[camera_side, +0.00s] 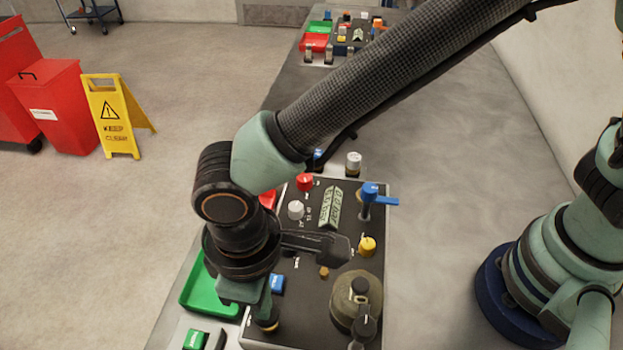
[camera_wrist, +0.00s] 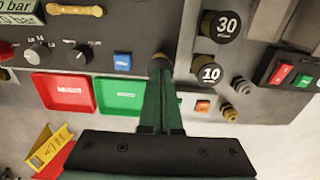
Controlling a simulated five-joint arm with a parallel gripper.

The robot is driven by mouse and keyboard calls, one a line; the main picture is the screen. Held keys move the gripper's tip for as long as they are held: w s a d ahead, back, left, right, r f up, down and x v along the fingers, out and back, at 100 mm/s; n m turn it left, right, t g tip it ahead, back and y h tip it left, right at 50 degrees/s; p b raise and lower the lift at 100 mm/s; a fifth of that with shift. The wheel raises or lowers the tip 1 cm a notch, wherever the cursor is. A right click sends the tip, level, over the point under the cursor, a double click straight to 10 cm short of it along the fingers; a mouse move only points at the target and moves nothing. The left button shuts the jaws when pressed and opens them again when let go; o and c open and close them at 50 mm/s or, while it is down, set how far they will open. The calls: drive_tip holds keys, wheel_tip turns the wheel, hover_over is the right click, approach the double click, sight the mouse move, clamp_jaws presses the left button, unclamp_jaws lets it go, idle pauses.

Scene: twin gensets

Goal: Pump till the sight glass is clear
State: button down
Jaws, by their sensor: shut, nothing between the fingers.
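My gripper (camera_side: 266,312) is over the front left of the dark control panel (camera_side: 310,265), pointing down. In the wrist view its fingers (camera_wrist: 161,78) are together and empty. Their tips overlap a small dark round knob (camera_wrist: 160,61) with a brass-coloured edge; I cannot tell whether they touch or press it. A pale amber, bar-shaped piece (camera_wrist: 75,10) lies across the panel's upper left in the wrist view; it may be the sight glass, but I cannot tell if it is clear. No part is plainly marked as the pump.
Black caps marked 30 (camera_wrist: 221,27) and 10 (camera_wrist: 207,70) stand right of my fingers. A blue button (camera_wrist: 122,62), red tray (camera_wrist: 40,82) and green tray (camera_wrist: 104,85) are to the left. A blue lever (camera_side: 380,199) and olive housing (camera_side: 350,290) rise from the panel.

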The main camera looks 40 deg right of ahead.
drive_tip(key=shift+f, duration=0.85)
drive_tip(key=shift+r, duration=1.65)
drive_tip(key=shift+f, duration=0.15)
drive_tip(key=shift+f, duration=1.5)
drive_tip(key=shift+r, duration=3.05)
